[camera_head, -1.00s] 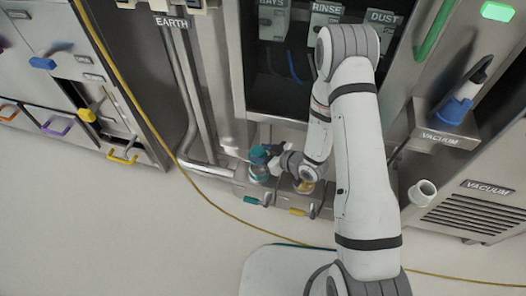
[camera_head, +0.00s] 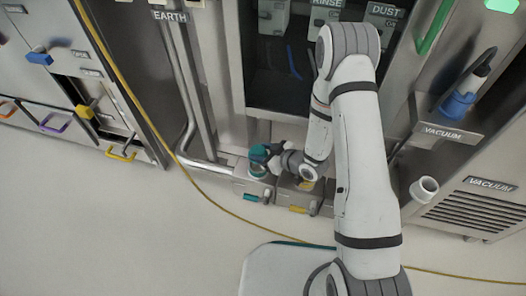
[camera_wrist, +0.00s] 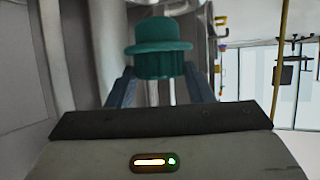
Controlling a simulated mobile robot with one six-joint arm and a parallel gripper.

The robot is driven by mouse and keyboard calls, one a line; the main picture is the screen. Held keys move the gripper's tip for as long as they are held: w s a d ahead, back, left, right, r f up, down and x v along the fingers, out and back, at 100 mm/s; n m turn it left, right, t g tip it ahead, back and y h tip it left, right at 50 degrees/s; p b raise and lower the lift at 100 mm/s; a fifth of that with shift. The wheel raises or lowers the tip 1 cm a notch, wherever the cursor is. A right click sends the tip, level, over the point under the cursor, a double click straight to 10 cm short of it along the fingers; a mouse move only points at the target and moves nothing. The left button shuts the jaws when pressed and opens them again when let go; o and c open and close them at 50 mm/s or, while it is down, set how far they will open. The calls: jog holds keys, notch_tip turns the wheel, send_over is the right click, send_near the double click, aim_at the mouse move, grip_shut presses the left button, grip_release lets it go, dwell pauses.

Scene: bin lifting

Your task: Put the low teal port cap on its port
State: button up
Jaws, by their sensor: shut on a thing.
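The teal port cap (camera_wrist: 160,48) is a ribbed cylinder with a wide brim. In the wrist view it sits between the two fingers of my gripper (camera_wrist: 160,88). My gripper is shut on it. In the head view the cap (camera_head: 259,153) shows just left of my gripper (camera_head: 272,153), above a low metal housing (camera_head: 246,186) with a teal lever. The port itself is not clear; I cannot tell whether the cap touches it.
A teal lever (camera_head: 252,198) and a yellow lever (camera_head: 298,209) stick out at the housing's front. A metal pipe (camera_head: 205,166) runs to its left. A yellow cable (camera_head: 215,198) crosses the floor. The floor at lower left is clear.

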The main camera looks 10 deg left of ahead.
jog(key=shift+f+b, duration=0.3)
jog(key=shift+f, duration=0.25)
jog(key=shift+f+b, duration=0.95)
jog(key=shift+f, duration=0.2)
jog(key=shift+f+b, duration=0.45)
jog(key=shift+f, duration=0.05)
jog(key=shift+f, duration=0.15)
jog(key=shift+f+b, duration=0.3)
jog(key=shift+b, duration=0.1)
jog(key=shift+d+f, duration=0.1)
dwell(0.5)
